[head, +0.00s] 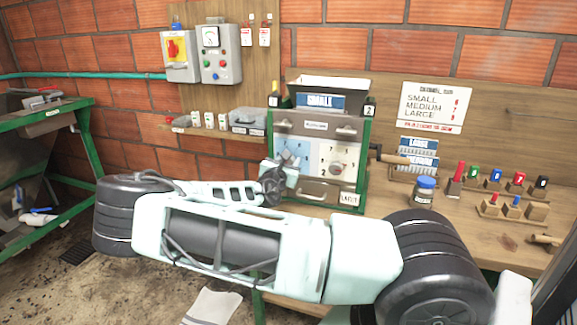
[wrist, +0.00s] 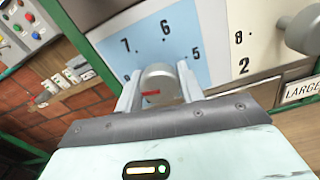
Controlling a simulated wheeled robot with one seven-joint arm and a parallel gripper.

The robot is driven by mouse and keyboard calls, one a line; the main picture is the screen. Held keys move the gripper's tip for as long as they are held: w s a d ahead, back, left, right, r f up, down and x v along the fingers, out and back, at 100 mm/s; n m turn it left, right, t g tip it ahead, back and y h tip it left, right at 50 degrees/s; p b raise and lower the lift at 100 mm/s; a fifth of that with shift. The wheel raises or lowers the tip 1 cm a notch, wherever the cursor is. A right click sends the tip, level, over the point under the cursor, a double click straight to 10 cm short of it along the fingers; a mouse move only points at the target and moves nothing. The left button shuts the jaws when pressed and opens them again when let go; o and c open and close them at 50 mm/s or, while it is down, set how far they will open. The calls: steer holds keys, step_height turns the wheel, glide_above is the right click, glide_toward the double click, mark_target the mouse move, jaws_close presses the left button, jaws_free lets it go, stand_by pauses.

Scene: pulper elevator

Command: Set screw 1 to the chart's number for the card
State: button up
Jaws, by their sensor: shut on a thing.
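The machine (head: 365,140) has a blue dial panel on its left and a white one on its right. My gripper (wrist: 159,88) is shut on the grey screw knob (wrist: 158,76) of the blue dial (wrist: 205,45). The knob has a red mark on its left side; 7, 6 and 5 show around it. Its lower part is hidden by my gripper. In the head view my gripper (head: 289,164) covers this knob. The chart (head: 436,106) lists SMALL, MEDIUM and LARGE with red numbers too small to read. A blue card (head: 320,102) on the machine top appears to read SMALL.
The white dial's knob (wrist: 302,30) stands right of my gripper. A LARGE label (head: 349,198) is on the machine's lower right. A blue-lidded jar (head: 424,192), cards (head: 417,153) and several coloured-top pieces (head: 495,176) stand on the bench to the right.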

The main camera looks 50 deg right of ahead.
steer(key=shift+f+n+b, duration=0.1)
steer(key=shift+n+b, duration=0.3)
steer(key=shift+n, duration=0.5)
steer(key=o, duration=1)
steer(key=b+v, duration=0.5)
steer(key=v, duration=1.2)
steer(key=shift+a, duration=0.25)
steer(key=shift+s, duration=0.1)
